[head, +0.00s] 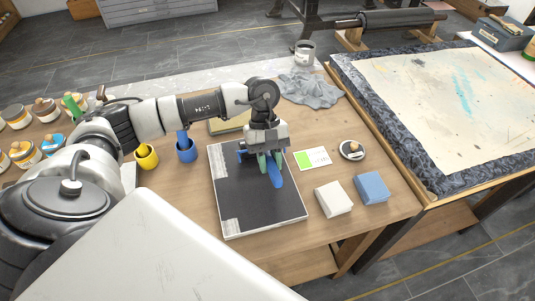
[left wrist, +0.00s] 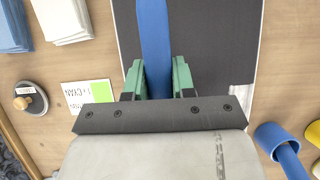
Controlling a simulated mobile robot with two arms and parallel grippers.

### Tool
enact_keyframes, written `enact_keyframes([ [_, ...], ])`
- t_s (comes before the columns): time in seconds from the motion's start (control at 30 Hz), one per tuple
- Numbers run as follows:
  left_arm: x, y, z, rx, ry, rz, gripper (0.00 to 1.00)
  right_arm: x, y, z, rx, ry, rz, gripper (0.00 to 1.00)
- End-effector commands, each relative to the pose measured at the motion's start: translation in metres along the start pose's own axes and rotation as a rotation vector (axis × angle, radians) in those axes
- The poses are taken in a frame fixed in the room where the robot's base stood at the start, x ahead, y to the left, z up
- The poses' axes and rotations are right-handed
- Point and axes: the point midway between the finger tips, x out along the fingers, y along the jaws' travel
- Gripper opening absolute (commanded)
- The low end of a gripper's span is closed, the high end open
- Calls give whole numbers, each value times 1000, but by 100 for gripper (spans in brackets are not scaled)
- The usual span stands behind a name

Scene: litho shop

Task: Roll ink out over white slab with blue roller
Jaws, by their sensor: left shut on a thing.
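The slab (head: 250,205) lies on the wooden bench. Most of its top is dark grey to black, with pale edges and pale streaked patches at its left corners. My left gripper (head: 269,163) is over the slab's far right part, shut on the blue roller (head: 276,180). In the left wrist view the blue handle (left wrist: 155,40) runs between the green fingers (left wrist: 157,82). A bit of blue also shows left of the gripper in the head view. The roller's drum is mostly hidden, so I cannot tell if it touches the slab. My right gripper is not in view.
A blue cup (head: 187,153) and yellow cup (head: 147,158) stand left of the slab. A grey cloth (head: 312,90) lies behind.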

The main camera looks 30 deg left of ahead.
Motion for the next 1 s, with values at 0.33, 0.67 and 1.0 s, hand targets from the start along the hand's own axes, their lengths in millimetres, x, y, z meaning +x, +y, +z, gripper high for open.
enact_keyframes([
  [0.33,18,0,30,2,-1,0,0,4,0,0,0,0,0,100],
  [0.67,36,1,59,4,-1,1,0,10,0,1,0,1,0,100],
  [1.0,50,1,84,6,-2,0,0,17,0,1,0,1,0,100],
])
